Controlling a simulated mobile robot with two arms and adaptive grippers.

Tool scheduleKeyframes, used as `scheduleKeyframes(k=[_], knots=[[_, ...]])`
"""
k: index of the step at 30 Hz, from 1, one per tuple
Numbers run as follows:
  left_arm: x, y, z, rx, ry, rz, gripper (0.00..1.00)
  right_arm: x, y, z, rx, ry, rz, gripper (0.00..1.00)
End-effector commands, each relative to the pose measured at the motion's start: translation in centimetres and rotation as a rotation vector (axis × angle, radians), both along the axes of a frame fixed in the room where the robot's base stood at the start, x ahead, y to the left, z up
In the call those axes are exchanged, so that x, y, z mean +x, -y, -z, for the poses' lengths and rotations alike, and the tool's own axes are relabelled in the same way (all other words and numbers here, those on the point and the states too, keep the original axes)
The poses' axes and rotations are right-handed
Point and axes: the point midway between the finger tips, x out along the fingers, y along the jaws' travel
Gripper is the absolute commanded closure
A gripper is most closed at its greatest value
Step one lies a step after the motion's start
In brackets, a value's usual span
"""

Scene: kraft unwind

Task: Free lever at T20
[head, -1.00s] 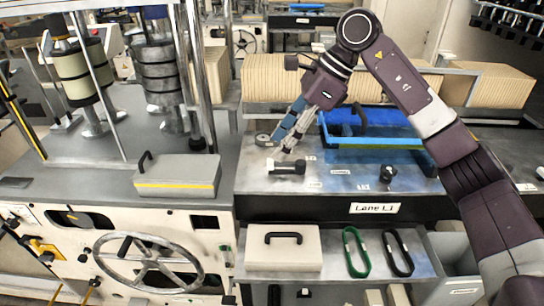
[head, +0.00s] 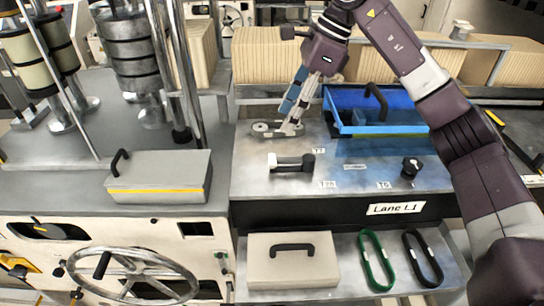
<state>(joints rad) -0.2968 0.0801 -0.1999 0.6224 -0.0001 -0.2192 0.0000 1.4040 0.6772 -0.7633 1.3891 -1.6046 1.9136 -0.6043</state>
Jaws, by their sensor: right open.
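My right gripper (head: 278,129) is open and empty. It appears behind and slightly left of the lever in the head view, with a visible gap between them. Whether the lever is caught on anything cannot be told. My left gripper is not in view.
A blue tray (head: 375,128) with a dark handle stands right of my gripper. A black knob (head: 411,167) is at the right. A grey box (head: 158,181) sits on the left machine. A beige case (head: 293,258) and green loop (head: 376,262) lie in the lower drawer.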

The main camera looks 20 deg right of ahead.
Motion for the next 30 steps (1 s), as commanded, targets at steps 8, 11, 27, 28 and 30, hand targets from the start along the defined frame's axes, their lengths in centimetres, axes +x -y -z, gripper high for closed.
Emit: scheduleKeyframes(k=[8, 11, 27, 28, 30], knots=[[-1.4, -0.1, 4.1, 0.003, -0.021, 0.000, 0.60, 0.0, 0.0, 3.9, 0.001, 0.001, -0.001, 0.54], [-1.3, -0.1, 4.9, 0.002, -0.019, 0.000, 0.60, 0.0, 0.0, 4.8, 0.001, 0.001, -0.001, 0.54], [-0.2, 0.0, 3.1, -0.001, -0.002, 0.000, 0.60, 0.6, -2.4, 10.7, 0.000, -0.004, -0.002, 0.54], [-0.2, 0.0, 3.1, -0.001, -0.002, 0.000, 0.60, 0.6, -2.6, 10.9, 0.000, -0.003, -0.001, 0.54], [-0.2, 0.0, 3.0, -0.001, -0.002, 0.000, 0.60, 0.7, -2.8, 11.4, 0.000, -0.001, -0.001, 0.54]])
